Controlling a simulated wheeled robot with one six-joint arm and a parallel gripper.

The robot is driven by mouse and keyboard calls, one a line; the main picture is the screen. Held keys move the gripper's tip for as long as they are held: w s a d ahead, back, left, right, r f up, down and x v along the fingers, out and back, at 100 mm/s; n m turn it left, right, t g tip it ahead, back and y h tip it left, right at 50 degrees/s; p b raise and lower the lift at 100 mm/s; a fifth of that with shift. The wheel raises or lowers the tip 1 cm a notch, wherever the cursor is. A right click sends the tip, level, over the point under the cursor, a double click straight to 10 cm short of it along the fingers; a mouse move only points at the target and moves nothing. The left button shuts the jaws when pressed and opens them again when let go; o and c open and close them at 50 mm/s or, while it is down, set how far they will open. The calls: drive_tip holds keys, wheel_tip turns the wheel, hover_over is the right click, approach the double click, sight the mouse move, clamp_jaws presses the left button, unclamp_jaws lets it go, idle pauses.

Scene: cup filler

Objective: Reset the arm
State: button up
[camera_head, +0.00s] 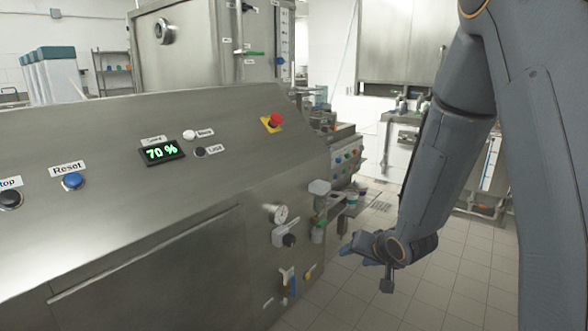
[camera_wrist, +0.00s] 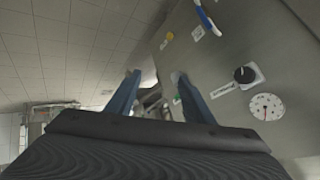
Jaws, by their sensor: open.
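My arm comes down from the upper right in the head view, and my gripper (camera_head: 350,246) hangs over the tiled floor, to the right of the steel machine (camera_head: 190,235). In the wrist view my gripper (camera_wrist: 153,95) shows two blue fingers spread apart with nothing held between them. The machine's side panel, with a black knob (camera_wrist: 244,75) and a round gauge (camera_wrist: 266,106), lies to the right of the fingers there. I cannot tell how close the fingertips are to the machine's side.
The machine front carries a blue Reset button (camera_head: 73,181), a display (camera_head: 161,151) reading 70 % and a red emergency button (camera_head: 273,121). Its side has a gauge (camera_head: 280,213) and a blue-handled lever (camera_head: 290,283) sticking out. Tiled floor (camera_head: 440,285) lies free at lower right.

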drive_tip(key=s+d+r+n+g+h, duration=0.1)
drive_tip(key=s+g, duration=0.3)
drive_tip(key=s, duration=0.9)
drive_tip(key=s+d+r+n+g+h, duration=0.1)
drive_tip(key=s+r+g, duration=0.3)
drive_tip(key=s, duration=0.9)
drive_tip(key=shift+s+n+g+h, duration=0.2)
drive_tip(key=shift+n+g+h, duration=0.15)
drive_tip(key=shift+n, duration=0.25)
